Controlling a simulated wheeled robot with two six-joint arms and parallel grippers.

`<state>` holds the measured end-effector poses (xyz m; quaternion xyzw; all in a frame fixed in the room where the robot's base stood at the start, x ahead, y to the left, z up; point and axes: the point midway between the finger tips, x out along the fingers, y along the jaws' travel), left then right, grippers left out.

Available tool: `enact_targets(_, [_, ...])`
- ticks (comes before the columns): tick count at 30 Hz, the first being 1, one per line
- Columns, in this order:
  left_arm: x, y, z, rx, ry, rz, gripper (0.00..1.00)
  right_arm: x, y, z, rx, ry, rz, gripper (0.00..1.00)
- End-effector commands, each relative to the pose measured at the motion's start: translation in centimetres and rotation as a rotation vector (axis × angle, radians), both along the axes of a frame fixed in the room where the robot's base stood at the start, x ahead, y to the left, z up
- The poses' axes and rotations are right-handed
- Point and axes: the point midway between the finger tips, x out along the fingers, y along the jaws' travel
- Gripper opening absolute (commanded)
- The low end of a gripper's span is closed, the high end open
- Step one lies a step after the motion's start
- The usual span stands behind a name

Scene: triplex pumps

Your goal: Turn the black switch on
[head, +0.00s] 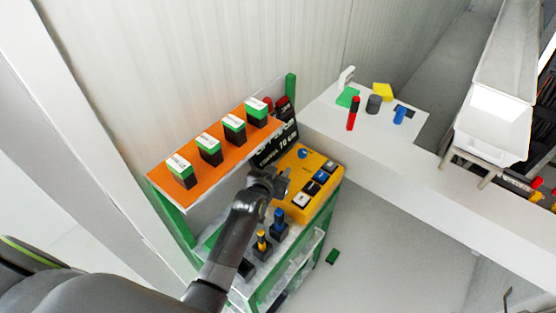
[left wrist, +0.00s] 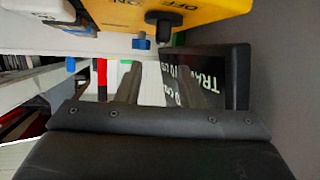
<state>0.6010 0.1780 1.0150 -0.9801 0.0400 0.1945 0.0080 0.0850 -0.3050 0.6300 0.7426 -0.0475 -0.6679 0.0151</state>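A yellow control box (head: 318,163) stands on the green-framed shelf unit in the head view. The box's yellow face fills the top of the left wrist view (left wrist: 110,14), with ON and OFF lettering. A black switch knob (left wrist: 163,20) sits beside OFF in the left wrist view. In the head view I cannot make out this knob; my gripper appears to cover that part of the box. My left gripper (head: 281,184) is at the box's left side. Its fingers (left wrist: 153,88) are apart and empty, not touching the knob. My right gripper is not in view.
A black lettered sign (head: 272,148) stands behind the box. Several green-and-black boxes sit on an orange shelf (head: 220,167). Joystick-like controls (head: 262,242) stand on the lower shelf. A white table (head: 385,150) holds small coloured items. Open floor lies right of the shelf unit.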

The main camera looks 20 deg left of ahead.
Motion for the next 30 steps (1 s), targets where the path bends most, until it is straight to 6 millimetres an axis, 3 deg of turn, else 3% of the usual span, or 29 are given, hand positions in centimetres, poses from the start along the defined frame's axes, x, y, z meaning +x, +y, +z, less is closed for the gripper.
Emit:
enact_targets(6, [0.0,0.0,3.5,0.000,-0.005,0.001,0.35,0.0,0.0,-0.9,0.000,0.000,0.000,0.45])
enact_targets(12, [0.0,0.0,5.8,0.001,-0.002,0.000,0.35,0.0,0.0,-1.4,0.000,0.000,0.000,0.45])
enact_targets(24, [0.0,0.0,6.6,0.000,0.000,0.000,0.35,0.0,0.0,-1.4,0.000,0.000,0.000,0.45])
enact_targets(30, [0.5,0.0,5.8,0.102,0.036,-0.029,0.58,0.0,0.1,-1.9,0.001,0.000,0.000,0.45])
